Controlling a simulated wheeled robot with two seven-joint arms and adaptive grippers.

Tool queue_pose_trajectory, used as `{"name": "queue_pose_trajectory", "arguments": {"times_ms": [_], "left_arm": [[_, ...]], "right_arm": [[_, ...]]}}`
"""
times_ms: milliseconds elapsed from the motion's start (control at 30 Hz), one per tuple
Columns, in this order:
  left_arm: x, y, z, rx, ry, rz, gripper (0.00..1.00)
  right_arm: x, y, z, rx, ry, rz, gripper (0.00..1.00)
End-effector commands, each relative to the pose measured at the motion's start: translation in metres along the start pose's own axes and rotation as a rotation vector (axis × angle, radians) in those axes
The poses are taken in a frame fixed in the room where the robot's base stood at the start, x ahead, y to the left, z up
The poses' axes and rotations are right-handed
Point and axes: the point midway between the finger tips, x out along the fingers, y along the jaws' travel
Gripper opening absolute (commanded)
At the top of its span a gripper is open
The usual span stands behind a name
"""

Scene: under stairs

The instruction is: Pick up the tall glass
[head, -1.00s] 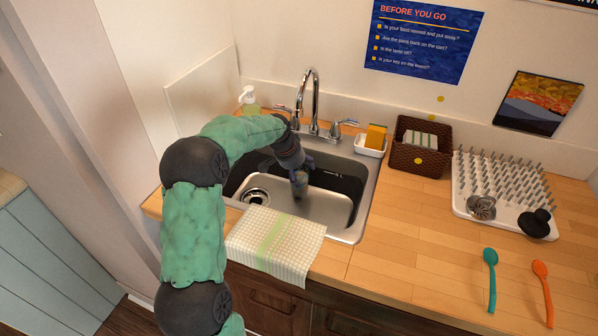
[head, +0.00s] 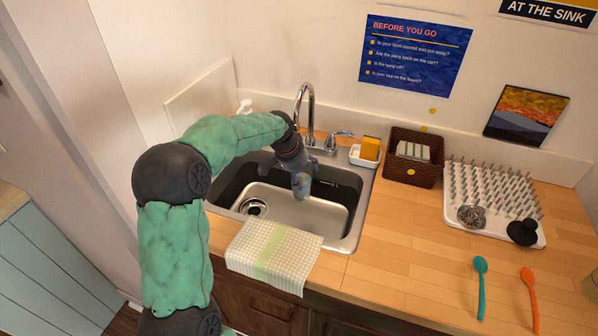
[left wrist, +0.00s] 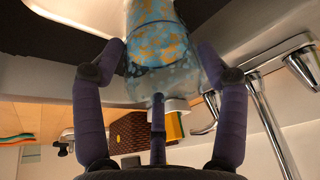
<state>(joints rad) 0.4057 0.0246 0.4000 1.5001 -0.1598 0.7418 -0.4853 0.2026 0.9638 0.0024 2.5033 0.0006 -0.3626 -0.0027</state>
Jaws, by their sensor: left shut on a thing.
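The tall glass is clear with a blue and yellow pattern. It shows in the head view (head: 301,187) over the sink basin, partly hidden by my gripper. It is large at the top of the left wrist view (left wrist: 160,35). My left gripper (head: 303,172) reaches down over the sink, its dark fingers closed around the glass. In the left wrist view the fingers of this gripper (left wrist: 160,62) press on the glass from both sides, with a third finger in front. My right gripper is in neither view.
The steel sink (head: 345,246) has a tall faucet (head: 309,95) behind the gripper. A checked cloth (head: 273,252) hangs over its front edge. A wicker basket (head: 412,170), sponge dish (head: 363,158) and drying rack (head: 460,217) stand right.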

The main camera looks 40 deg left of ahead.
Motion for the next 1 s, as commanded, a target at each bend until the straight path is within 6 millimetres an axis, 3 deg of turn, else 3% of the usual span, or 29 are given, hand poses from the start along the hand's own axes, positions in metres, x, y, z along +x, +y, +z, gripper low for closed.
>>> {"name": "queue_pose_trajectory", "arguments": {"times_ms": [500, 1000], "left_arm": [[-0.033, 0.048, 0.010, 0.002, 0.003, -0.001, 0.14], [-0.051, 0.076, 0.016, 0.001, 0.004, -0.001, 0.14]], "right_arm": [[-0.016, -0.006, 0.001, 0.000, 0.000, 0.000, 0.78], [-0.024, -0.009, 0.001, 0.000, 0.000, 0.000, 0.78]]}}
